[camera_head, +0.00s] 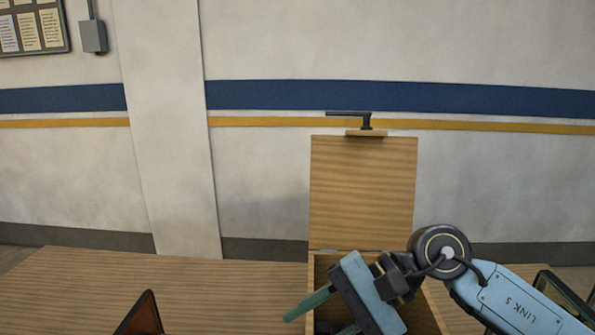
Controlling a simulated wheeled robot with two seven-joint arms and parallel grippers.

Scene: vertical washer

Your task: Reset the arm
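A wooden box (428,306) stands on the wooden table with its lid (362,190) raised upright at the back. A black handle (350,114) sits at the lid's top edge. My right arm reaches in from the right. Its gripper (322,321) is over the box opening and hides much of the inside. One green finger shows whole, pointing down and left; the other is mostly cut off by the bottom edge. The fingers look spread apart, with nothing seen between them. My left gripper is not clearly seen.
A dark green frame (563,297) shows at the right edge. A wall stands behind.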

